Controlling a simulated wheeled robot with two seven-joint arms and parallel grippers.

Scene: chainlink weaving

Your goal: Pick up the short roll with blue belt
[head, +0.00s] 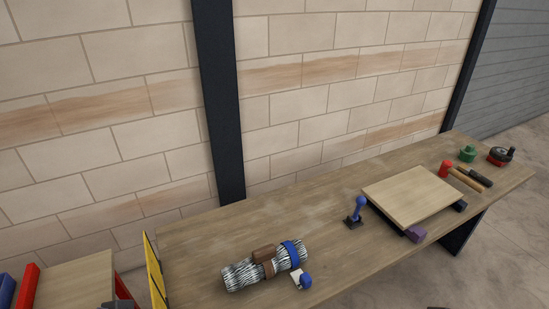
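A roll (240,276) with a black-and-white woven, mesh-like surface lies on its side near the front of the wooden workbench (325,222). A blue belt (291,254) goes around it near its right end. Brown straps or blocks (264,255) sit around its middle. I cannot tell whether this is one roll or two lying together. Neither of my grippers can be made out in the head view, and nothing is touching the roll.
A blue knob with a white piece (305,281) lies at the roll's front right. A blue upright handle (358,208), a raised board (412,194) and several hand tools (470,178) stand to the right. A yellow panel (154,272) edges the bench's left. The bench's back left is clear.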

